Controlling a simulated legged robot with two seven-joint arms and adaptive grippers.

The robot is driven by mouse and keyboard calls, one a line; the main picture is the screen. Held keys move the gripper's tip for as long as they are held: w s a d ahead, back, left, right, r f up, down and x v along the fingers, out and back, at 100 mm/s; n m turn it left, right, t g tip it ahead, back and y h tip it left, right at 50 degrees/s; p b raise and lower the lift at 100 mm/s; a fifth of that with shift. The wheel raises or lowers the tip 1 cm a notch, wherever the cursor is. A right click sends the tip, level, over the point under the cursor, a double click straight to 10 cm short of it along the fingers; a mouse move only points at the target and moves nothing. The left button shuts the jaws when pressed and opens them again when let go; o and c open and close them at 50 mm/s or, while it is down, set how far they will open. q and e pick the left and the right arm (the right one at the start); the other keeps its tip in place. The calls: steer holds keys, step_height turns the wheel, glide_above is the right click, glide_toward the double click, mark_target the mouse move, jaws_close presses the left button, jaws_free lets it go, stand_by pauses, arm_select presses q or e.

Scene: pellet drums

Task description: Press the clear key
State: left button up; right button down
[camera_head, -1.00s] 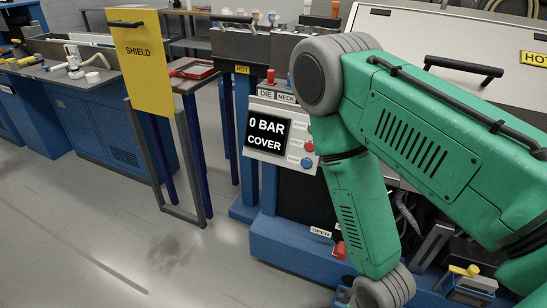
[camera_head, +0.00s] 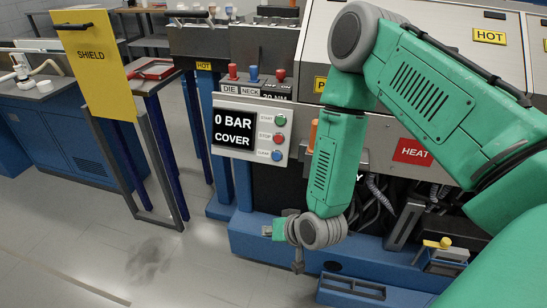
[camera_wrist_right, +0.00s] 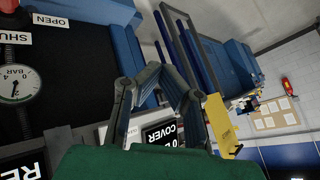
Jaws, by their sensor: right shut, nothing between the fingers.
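The control panel (camera_head: 250,103) carries a black display (camera_head: 233,130) reading "0 BAR COVER". Down its right side are a green key, a red key and, lowest, the blue clear key (camera_head: 277,155). All three keys are uncovered in the head view. My right gripper (camera_head: 298,266) points downward, below and slightly right of the clear key, apart from the panel. It is shut and empty. In the wrist view, my right gripper (camera_wrist_right: 168,70) partly covers the display (camera_wrist_right: 162,134), and I cannot make out the clear key there. My left gripper is not in view.
A yellow SHIELD plate (camera_head: 92,65) stands on a frame left of the panel. Red and blue knobs (camera_head: 254,74) rise above the panel. A red HEAT label (camera_head: 414,151) is behind my arm. A blue machine base (camera_head: 255,235) lies below. Floor at left is clear.

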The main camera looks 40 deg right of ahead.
mark_target(275, 160)
steer(key=w+d+r+m+t+h, duration=0.2)
steer(key=w+d+r+m+t, duration=0.35)
steer(key=w+r, duration=0.5)
steer(key=shift+n, duration=0.35)
steer(key=w+d+f+b, duration=0.1)
steer(key=w+d, duration=0.1)
steer(key=w+d+f+b, duration=0.1)
steer(key=w+d+f, duration=0.1)
steer(key=w+d+f+b, duration=0.1)
steer(key=w+d+b, duration=0.1)
steer(key=w+d, duration=0.1)
steer(key=shift+d+f, duration=0.1)
steer(key=shift+f, duration=0.15)
steer(key=shift+w+d+f, duration=0.1)
steer(key=shift+d, duration=0.25)
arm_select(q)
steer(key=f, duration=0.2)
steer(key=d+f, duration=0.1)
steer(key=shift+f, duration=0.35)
arm_select(e)
steer(key=shift+d, duration=0.25)
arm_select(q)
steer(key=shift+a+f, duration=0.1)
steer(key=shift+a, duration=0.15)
arm_select(e)
steer(key=shift+a, duration=0.35)
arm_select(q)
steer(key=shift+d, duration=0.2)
arm_select(e)
steer(key=shift+d, duration=0.25)
